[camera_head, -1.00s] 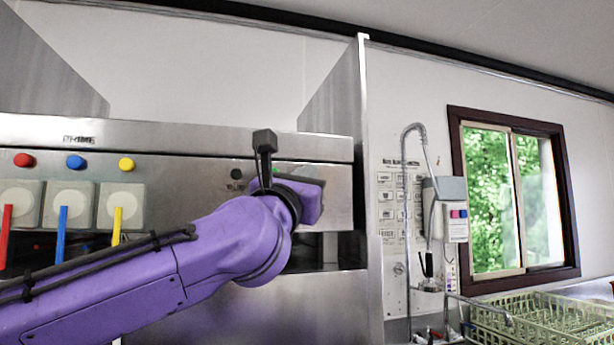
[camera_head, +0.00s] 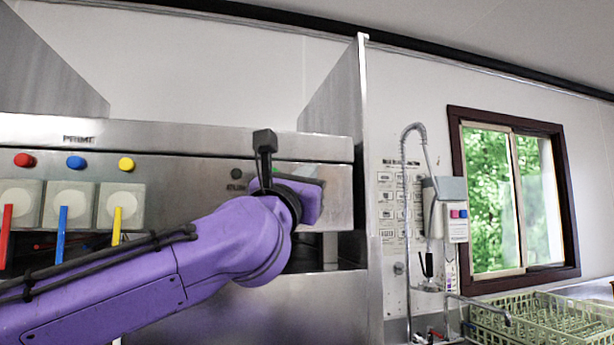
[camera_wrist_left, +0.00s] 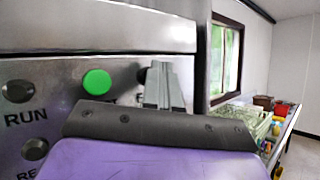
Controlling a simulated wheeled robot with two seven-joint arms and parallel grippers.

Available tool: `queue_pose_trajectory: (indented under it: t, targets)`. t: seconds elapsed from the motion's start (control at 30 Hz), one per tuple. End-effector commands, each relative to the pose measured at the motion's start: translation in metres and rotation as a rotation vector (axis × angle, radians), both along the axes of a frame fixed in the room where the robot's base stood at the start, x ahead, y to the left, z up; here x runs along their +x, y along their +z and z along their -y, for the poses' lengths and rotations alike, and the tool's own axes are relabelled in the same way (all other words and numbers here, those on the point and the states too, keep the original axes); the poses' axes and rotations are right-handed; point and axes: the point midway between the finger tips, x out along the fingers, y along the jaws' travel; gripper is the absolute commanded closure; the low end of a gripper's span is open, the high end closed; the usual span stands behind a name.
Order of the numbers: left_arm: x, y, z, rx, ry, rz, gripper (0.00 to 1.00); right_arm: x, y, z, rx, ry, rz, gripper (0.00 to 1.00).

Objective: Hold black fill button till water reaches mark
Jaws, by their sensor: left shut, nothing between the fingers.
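My left gripper (camera_head: 312,198) is at the steel machine's front panel (camera_head: 342,192), its fingers hidden behind its own purple body in the head view. In the left wrist view the grey fingers (camera_wrist_left: 162,80) are closed together with nothing between them, pointing at the panel. A dark round button (camera_wrist_left: 142,75) shows partly at the left edge of the fingers, which cover the rest of it; I cannot tell whether it is pressed or whether the fingertips touch it. No water or level mark is visible. My right gripper is out of view.
A green button (camera_wrist_left: 97,81) and a dark RUN button (camera_wrist_left: 17,91) sit left of the fingers. Red (camera_head: 25,160), blue (camera_head: 76,161) and yellow (camera_head: 126,163) knobs are at the far left. A steel side wall (camera_head: 372,200) stands close right of my gripper.

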Motion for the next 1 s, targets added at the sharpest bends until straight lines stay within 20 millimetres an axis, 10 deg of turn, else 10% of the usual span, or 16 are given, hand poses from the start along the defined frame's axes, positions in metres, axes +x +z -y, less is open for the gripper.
queue_pose_trajectory:
  t: [1.0]
  targets:
    - [-0.017,-0.001,0.005,-0.001,0.001,0.0,1.0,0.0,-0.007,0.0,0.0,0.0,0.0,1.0]
